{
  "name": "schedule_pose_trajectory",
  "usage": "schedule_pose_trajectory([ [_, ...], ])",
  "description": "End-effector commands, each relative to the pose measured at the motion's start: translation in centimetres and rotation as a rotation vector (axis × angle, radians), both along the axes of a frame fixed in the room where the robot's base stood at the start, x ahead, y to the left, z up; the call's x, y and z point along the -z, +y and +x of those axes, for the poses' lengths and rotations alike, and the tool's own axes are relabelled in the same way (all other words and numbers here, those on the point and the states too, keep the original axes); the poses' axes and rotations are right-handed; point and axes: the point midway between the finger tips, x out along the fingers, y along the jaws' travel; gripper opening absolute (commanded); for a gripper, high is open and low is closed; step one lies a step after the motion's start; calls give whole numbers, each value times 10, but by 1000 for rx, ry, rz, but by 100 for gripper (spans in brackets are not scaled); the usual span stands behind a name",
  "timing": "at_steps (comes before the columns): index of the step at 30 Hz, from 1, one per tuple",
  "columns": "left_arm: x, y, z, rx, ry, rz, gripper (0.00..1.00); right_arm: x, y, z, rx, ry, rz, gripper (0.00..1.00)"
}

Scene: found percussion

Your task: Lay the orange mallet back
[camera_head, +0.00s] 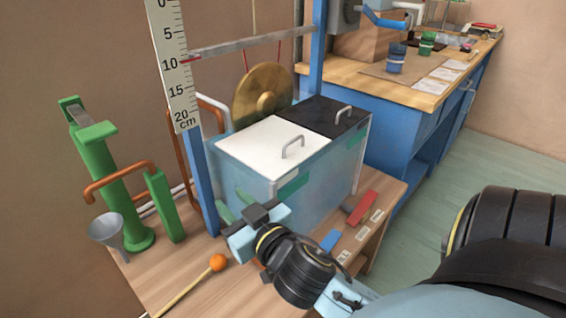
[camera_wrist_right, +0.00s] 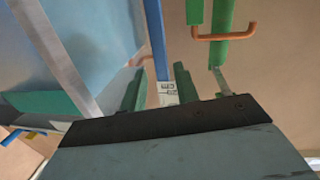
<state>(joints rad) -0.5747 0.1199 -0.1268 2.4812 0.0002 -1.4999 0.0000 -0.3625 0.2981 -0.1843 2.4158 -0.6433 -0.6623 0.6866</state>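The orange mallet shows in the head view, its round orange head (camera_head: 218,262) and its pale wooden stick (camera_head: 184,293) at the front left of the low wooden table (camera_head: 215,296). The stick runs off the bottom edge. It appears to lie on the table top. My right gripper (camera_head: 235,205) is up and right of the mallet head, in front of the blue box, apart from the mallet. In the right wrist view its two green fingers (camera_wrist_right: 158,90) stand apart with nothing held between them. The mallet is not visible there. My left gripper is not in view.
A light-blue box (camera_head: 248,176) with white and black lids stands behind my gripper. A blue post (camera_head: 198,182), a brass gong (camera_head: 262,93), a green pipe stand (camera_head: 108,165) and a grey funnel (camera_head: 107,230) are nearby. Blue (camera_head: 330,240) and red (camera_head: 363,207) pieces lie at right.

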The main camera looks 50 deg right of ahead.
Motion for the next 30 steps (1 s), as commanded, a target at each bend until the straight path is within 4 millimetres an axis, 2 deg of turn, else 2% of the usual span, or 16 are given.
schedule_pose_trajectory([
  [1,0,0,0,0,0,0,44,33,-6,-13,47,155,18,31],
  [3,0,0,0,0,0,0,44,75,-8,-36,73,378,24,31],
  [6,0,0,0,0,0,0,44,125,1,-77,39,675,26,31],
  [9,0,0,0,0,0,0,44,156,17,-116,-43,904,23,31],
  [12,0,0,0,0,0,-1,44,171,29,-145,-124,1049,21,31],
  [15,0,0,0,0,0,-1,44,177,36,-160,-175,1117,18,31],
  [25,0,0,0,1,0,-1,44,179,38,-163,-187,1133,16,31],
  [27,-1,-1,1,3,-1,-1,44,178,38,-162,-186,1133,16,35],
  [30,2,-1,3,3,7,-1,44,180,38,-160,-185,1140,15,35],
])
